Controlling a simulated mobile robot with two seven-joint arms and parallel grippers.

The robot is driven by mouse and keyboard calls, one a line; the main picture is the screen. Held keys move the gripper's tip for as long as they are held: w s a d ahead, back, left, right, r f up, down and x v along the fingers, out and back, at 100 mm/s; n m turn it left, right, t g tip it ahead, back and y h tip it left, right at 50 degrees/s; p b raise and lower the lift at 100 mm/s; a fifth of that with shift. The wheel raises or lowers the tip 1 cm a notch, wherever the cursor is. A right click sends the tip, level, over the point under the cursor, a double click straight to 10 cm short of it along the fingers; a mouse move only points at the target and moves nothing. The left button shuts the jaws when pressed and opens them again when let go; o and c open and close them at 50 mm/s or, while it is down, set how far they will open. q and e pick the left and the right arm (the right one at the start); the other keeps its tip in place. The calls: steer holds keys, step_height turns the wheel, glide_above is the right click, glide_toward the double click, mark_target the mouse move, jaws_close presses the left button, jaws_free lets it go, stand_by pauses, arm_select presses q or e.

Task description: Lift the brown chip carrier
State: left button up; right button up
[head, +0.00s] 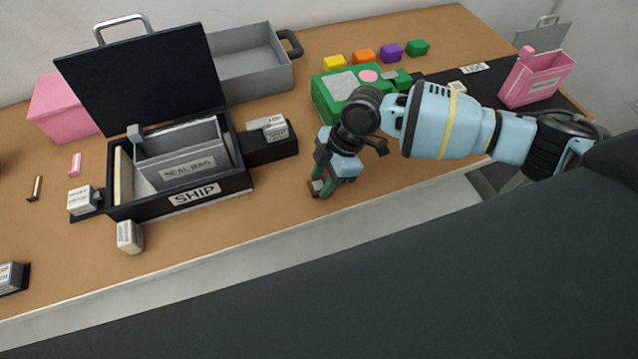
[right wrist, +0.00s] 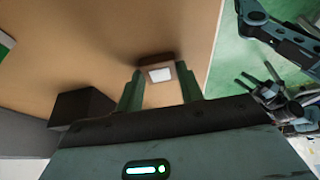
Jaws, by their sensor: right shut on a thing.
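The brown chip carrier (right wrist: 147,64), a small brown square with a white face, sits between the fingertips of my right gripper (right wrist: 160,88) in the right wrist view. In the head view the right gripper (head: 322,188) points down at the table's front edge and is shut on the carrier (head: 313,190), mostly hidden by the fingers. I cannot tell whether the carrier touches the table. Dark jointed arm parts (right wrist: 280,95) show at the right of the right wrist view; the state of the left gripper there is unclear.
A black box (head: 118,209) labelled SHIP, lid raised, holds a grey SEAL BAGS bin (head: 185,165) to the left. A green box (head: 325,100) stands behind the right gripper. Several coloured blocks (head: 363,56) line the back. A pink bin (head: 535,82) is right.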

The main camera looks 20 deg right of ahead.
mark_target(313, 187)
steer(key=shift+r, duration=0.55)
step_height(313, 187, up, 2)
steer(key=shift+r, duration=0.15)
steer(key=s+a, duration=0.1)
steer(key=s, duration=0.7)
steer(key=s+a+r, duration=0.1)
steer(key=s+a, duration=0.1)
steer(key=s, duration=0.5)
steer(key=shift+s+a+r+p, duration=0.25)
steer(key=shift+s+r+p, duration=0.1)
steer(key=shift+p, duration=0.1)
